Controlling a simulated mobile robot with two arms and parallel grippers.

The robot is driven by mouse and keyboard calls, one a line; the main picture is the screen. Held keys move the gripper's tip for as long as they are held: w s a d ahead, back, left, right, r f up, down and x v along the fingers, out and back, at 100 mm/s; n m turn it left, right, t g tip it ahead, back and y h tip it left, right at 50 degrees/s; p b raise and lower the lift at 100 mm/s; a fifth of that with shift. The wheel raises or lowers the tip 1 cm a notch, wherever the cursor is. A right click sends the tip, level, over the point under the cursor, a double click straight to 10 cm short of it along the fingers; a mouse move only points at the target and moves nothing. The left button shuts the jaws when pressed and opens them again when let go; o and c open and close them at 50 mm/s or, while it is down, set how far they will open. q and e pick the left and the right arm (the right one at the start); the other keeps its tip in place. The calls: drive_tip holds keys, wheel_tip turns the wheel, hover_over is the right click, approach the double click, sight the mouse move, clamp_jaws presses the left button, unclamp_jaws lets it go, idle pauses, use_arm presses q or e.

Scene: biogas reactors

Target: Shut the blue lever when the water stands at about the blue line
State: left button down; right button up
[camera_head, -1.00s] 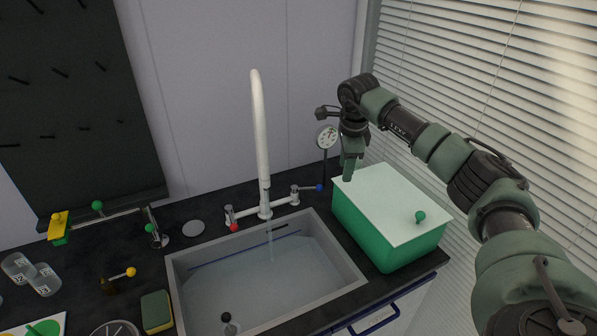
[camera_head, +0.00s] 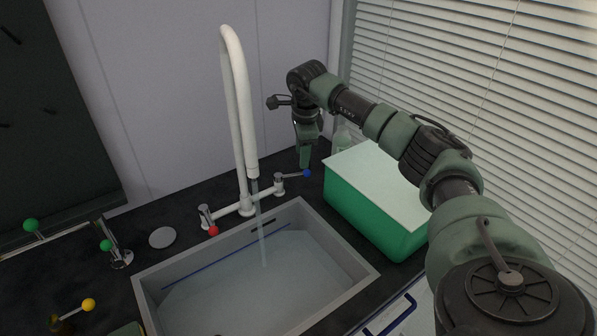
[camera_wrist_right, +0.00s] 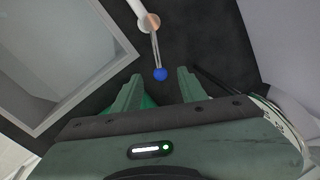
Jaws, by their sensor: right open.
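The blue lever (camera_head: 294,175) sticks out to the right from the tap (camera_head: 247,202), with a blue ball (camera_head: 307,173) at its end. My right gripper (camera_head: 304,160) points down at the ball and is open. In the right wrist view the blue ball (camera_wrist_right: 160,74) shows between the tips of the two fingers, with nothing gripped. A stream runs from the spout into the sink (camera_head: 361,272). The water (camera_head: 250,285) covers the sink floor; the blue line (camera_head: 225,257) shows on the back wall, seemingly just above the surface. My left gripper is out of view.
A green box (camera_head: 372,211) with a pale lid stands right of the sink, close to my right arm. A red-balled lever (camera_head: 212,231) is on the tap's left. A grey disc (camera_head: 162,237) lies on the dark counter. A window blind is at the right.

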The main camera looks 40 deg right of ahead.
sight(302, 174)
drive_tip(key=f, duration=0.4)
drive_tip(key=w+f+p, duration=0.1)
drive_tip(key=f, duration=0.1)
drive_tip(key=shift+d+f, duration=0.35)
drive_tip(key=shift+s, duration=0.1)
clamp_jaws()
idle(1.0)
